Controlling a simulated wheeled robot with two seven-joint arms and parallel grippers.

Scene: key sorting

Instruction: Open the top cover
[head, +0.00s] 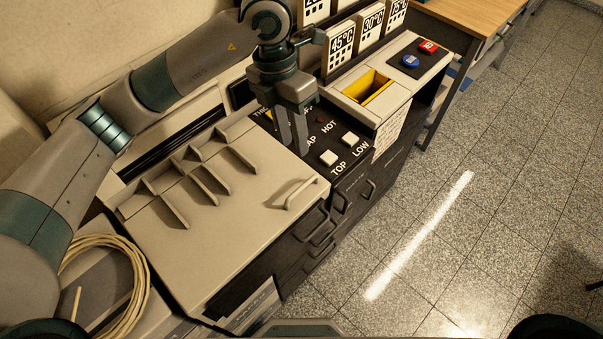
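The top cover (240,235) is a flat beige lid, lying closed on a dark cabinet. A light bar handle (300,193) stands near its right edge, and several raised fins (187,190) stand on its left part. My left gripper (292,150) points down over the black control panel (318,135), behind and above the handle. Its two fingers are apart with nothing between them, and it is clear of the handle. It hides part of the panel and its lettering. My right gripper is out of view.
The panel has white buttons (329,158) by the words TOP and LOW. Behind it are a yellow-lined slot (367,87), red (428,47) and blue (411,61) buttons and temperature signs (341,50). A coiled hose (140,270) lies at left. Floor (470,220) at right is clear.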

